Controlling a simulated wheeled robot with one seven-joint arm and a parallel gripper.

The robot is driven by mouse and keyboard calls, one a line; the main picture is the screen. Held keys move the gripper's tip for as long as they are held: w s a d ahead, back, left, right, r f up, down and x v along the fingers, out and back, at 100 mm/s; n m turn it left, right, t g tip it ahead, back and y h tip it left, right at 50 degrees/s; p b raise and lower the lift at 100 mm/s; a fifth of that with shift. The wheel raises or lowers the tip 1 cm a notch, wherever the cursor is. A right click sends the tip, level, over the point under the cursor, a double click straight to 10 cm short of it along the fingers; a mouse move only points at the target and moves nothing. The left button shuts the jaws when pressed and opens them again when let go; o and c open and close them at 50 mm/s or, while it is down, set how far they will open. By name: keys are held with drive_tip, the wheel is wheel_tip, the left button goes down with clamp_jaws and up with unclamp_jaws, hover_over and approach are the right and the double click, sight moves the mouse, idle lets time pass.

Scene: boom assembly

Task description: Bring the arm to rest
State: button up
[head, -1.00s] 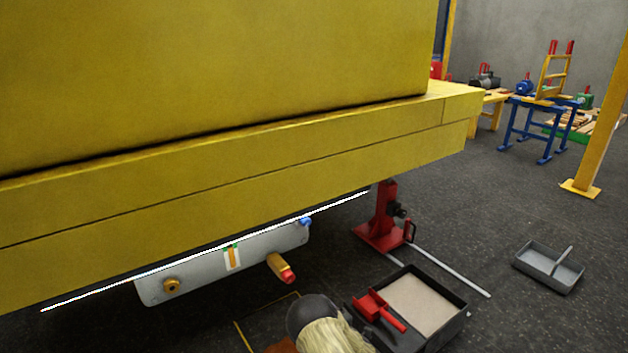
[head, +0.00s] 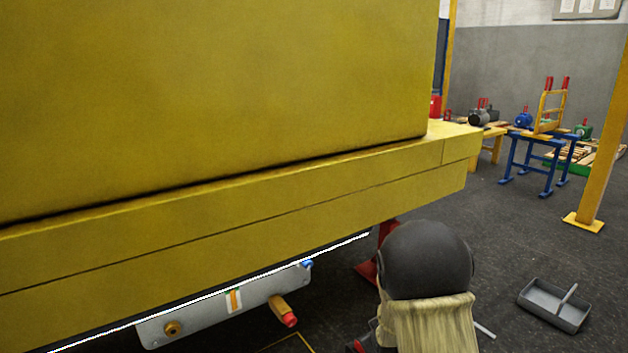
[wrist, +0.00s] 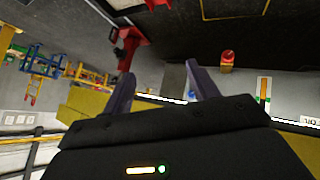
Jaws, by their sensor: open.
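My gripper (wrist: 160,76) shows in the wrist view with its two dark fingers spread apart and nothing between them. In the head view my arm is a dark rounded joint with a pale sleeve at the lower right of centre. The gripper itself is not visible there. The arm stands in front of the floor and partly covers the red jack (head: 368,272), which also shows in the wrist view (wrist: 130,42).
A large yellow boom (head: 230,220) fills the left. Below it are a grey plate (head: 200,323) and a red-tipped brass pin (head: 284,311). A grey tray (head: 553,305) lies on the floor at right. Blue trestles (head: 540,165) stand behind a yellow post (head: 600,150).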

drive_tip(key=s+a+r+m+g+p, duration=0.1)
drive_tip(key=s+r+m+g, duration=0.3)
drive_tip(key=s, duration=0.8)
drive_tip(key=s+r+m+g+p, duration=0.1)
drive_tip(key=s+r+g, duration=0.1)
drive_tip(key=s+r, duration=0.65)
drive_tip(key=w+d+r+p+v, duration=0.1)
drive_tip(key=w+p+v, duration=0.2)
drive_tip(key=p+v, duration=1.4)
drive_tip(key=w+d+p+v, duration=0.1)
drive_tip(key=w+p+v, duration=0.1)
drive_tip(key=p+v, duration=1.5)
drive_tip(key=r+p, duration=0.1)
drive_tip(key=p, duration=0.3)
drive_tip(key=shift+w+d+r+y, duration=0.2)
drive_tip(key=shift+w+y, duration=0.1)
drive_tip(key=shift+y, duration=0.1)
